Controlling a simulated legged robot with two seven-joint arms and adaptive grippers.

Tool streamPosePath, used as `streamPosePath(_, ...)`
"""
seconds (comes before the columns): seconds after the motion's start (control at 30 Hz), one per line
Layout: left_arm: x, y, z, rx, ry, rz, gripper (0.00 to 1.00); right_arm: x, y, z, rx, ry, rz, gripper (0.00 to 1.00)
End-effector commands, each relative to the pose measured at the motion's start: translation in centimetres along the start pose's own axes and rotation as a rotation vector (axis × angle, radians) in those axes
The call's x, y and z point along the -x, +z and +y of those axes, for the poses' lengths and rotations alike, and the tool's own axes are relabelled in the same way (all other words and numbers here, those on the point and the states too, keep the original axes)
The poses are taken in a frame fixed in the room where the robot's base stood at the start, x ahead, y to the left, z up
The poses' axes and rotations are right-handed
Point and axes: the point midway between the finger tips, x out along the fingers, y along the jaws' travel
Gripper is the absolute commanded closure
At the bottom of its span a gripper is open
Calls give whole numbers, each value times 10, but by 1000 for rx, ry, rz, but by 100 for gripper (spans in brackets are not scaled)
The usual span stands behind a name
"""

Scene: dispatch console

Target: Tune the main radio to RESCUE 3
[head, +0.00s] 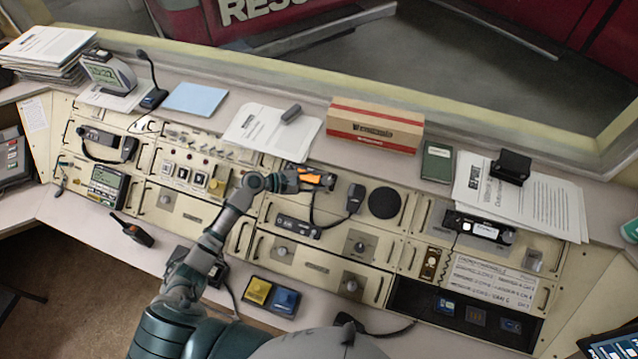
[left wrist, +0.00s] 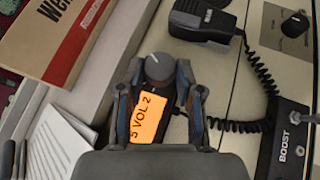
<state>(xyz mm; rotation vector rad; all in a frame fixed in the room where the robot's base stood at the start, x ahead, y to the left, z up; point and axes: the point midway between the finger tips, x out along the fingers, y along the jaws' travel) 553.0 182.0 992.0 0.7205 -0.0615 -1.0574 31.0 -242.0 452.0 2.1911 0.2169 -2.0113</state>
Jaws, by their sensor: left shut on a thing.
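The main radio shows an orange-lit display (left wrist: 148,118) in the left wrist view; the part I can read says "5 VOL 2", and its lower edge is cut off by my gripper. A round grey knob (left wrist: 158,67) sits just beyond the display. My left gripper (left wrist: 159,75) is shut on this knob, one finger on each side. In the head view my left gripper (head: 325,181) reaches over the console, and the orange display (head: 309,178) shows between its fingers. The knob is hard to make out there. My right gripper is not in view.
A microphone with a coiled cord (head: 356,197) hangs right of the radio, by a round speaker (head: 385,203).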

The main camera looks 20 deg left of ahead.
Motion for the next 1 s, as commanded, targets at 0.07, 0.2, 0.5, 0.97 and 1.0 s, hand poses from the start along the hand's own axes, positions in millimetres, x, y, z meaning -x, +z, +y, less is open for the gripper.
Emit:
streamPosePath(0.07,0,3,6,-36,-41,-8,99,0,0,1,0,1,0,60)
streamPosePath(0.2,-1,4,7,-82,-116,-14,99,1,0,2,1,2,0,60)
streamPosePath(0.5,-2,4,7,-141,-212,-22,99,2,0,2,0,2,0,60)
streamPosePath(0.97,-2,3,6,-153,-233,-23,99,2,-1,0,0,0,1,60)
streamPosePath(1.0,-2,3,6,-153,-234,-23,99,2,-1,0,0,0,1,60)
